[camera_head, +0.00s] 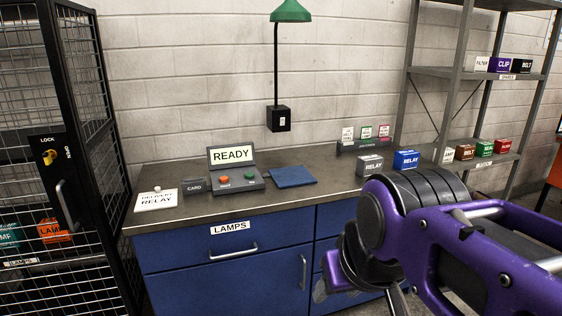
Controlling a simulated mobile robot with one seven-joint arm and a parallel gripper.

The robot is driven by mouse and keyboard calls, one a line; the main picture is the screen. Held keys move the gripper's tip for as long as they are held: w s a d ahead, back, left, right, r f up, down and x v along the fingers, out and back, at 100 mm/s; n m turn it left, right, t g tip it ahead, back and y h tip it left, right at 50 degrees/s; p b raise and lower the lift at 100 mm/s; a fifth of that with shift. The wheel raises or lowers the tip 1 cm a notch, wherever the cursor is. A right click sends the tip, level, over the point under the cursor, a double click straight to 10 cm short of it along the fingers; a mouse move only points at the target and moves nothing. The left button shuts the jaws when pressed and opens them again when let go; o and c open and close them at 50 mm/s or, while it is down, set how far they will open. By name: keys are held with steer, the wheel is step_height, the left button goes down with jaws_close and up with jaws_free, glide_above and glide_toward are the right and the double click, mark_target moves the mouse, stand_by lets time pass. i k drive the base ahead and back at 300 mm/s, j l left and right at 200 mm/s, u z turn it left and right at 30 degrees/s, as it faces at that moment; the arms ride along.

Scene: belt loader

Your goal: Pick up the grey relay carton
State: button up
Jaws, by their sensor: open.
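The grey relay carton (370,165) is a small box with a "RELAY" label. It stands upright on the dark worktop (300,199), left of a blue relay carton (405,159). My gripper (333,284) shows only in part at the lower middle, below the worktop edge and in front of the blue cabinet. It is open and apart from the carton. My purple arm covers much of the lower right and hides part of the gripper and the worktop's right end.
A control box with a "READY" screen (231,156), a blue mat (292,176) and a "RELAY" card (157,200) lie on the worktop. A lamp (290,12) hangs above. A wire cage (62,100) stands left; shelves with several cartons (484,147) stand right.

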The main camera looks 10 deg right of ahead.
mark_target(366, 166)
steer(key=z, duration=0.8)
steer(key=i+l+u, duration=0.1)
steer(key=i, duration=0.35)
steer(key=i+l+u, duration=0.1)
steer(key=i+l, duration=0.25)
steer(key=i+l+u, duration=0.15)
steer(key=i, duration=0.4)
steer(key=l, duration=0.1)
